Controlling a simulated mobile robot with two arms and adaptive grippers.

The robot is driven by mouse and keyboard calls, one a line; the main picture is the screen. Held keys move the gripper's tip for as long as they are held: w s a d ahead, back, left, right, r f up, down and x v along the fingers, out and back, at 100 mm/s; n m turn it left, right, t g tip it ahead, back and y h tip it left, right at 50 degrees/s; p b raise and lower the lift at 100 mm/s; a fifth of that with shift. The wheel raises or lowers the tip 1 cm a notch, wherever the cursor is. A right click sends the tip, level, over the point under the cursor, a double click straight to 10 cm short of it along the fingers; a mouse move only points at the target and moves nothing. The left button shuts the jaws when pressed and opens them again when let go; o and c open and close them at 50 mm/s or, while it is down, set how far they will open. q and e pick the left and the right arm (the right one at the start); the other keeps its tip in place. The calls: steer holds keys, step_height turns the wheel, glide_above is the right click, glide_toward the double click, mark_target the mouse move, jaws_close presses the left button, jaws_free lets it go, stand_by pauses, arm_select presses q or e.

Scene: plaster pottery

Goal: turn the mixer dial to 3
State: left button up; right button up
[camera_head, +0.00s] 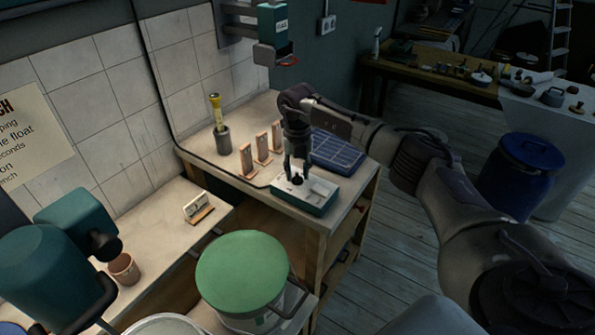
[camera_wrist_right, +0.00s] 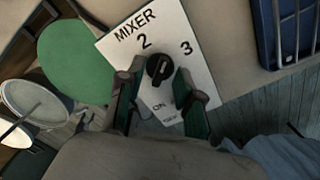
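The mixer control box (camera_head: 318,207) is a teal box with a pale top, on the right part of the wooden bench. Its black dial (camera_head: 297,180) sits on the top face. In the right wrist view the white panel (camera_wrist_right: 205,78) reads MIXER, with 2 and 3 above the dial (camera_wrist_right: 159,70) and smaller lettering below it. A pale mark shows on the dial, but I cannot tell exactly where it points. My right gripper (camera_head: 297,168) points down over the dial. Its fingers (camera_wrist_right: 160,98) are apart, one on each side of the dial; contact is not visible. My left gripper is out of view.
A blue gridded tray (camera_head: 338,152) lies behind the box. Several upright wooden pieces (camera_head: 263,149) and a dark cup with a yellow-handled tool (camera_head: 222,138) stand to its left. A green-lidded bucket (camera_head: 242,272) stands in front. A blue barrel (camera_head: 522,175) is at right.

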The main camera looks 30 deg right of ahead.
mark_target(297, 175)
step_height(297, 175, up, 12)
steer(key=shift+f, duration=0.15)
stand_by(0.6)
